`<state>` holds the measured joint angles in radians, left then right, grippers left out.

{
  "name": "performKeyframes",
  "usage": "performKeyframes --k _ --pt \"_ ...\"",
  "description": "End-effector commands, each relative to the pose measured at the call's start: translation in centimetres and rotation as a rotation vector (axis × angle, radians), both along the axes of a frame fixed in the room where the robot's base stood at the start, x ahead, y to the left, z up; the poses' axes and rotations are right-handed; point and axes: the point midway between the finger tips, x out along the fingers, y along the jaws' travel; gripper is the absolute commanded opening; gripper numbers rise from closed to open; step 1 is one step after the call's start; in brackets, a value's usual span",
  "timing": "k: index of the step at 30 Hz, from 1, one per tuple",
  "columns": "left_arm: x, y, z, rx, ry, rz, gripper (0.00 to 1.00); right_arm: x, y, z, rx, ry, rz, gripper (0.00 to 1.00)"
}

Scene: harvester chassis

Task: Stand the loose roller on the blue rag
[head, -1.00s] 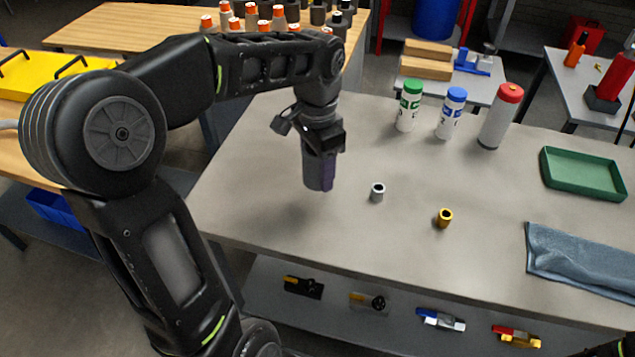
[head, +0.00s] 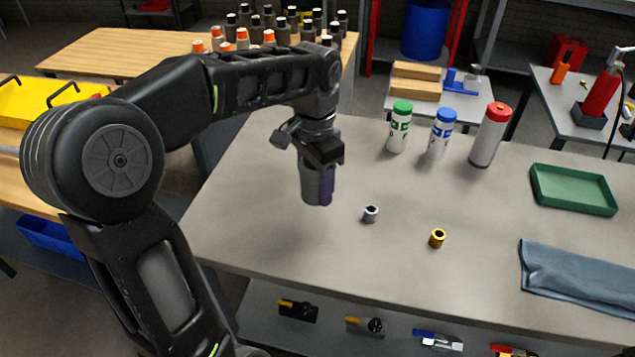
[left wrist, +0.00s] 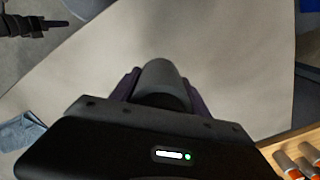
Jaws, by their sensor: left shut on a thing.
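My left gripper (head: 320,178) is shut on the roller (head: 314,188), a grey cylinder held roughly upright above the left part of the grey table. The roller also shows between the purple-sided fingers in the left wrist view (left wrist: 160,82). A gap seems to separate it from the tabletop. The blue rag (head: 580,280) lies on the table at the right front, far from this gripper; a corner of it shows in the left wrist view (left wrist: 20,130). A dark gripper-like part, probably my right gripper (left wrist: 35,25), is at the top left there; its fingers are unclear.
A silver bushing (head: 370,214) and a brass bushing (head: 438,238) stand between the roller and the rag. Green-capped (head: 399,127), blue-capped (head: 441,133) and red-capped (head: 490,135) bottles stand behind. A green tray (head: 573,190) sits behind the rag. The table's middle is otherwise clear.

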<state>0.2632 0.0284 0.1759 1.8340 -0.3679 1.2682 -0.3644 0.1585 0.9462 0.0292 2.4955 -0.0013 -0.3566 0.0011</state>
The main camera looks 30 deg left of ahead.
Motion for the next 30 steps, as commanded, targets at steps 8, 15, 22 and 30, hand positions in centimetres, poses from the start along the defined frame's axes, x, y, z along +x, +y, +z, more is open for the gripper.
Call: performKeyframes --k 8,15,22,30 --pt "7.8 -5.5 -2.1 -0.011 0.002 0.188 0.00 0.0 0.0 0.0 0.000 0.000 0.000 0.00" --pt "12.8 -10.9 -4.4 -0.001 0.000 0.357 0.00 0.0 0.0 0.0 0.000 0.000 0.000 0.00" --pt "13.4 -11.6 -4.7 0.003 -0.002 0.388 0.00 0.0 0.0 0.0 0.000 0.000 0.000 0.00" --pt "13.3 -11.6 -4.7 0.002 -0.002 0.386 0.00 0.0 0.0 0.0 0.000 0.000 0.000 0.00"
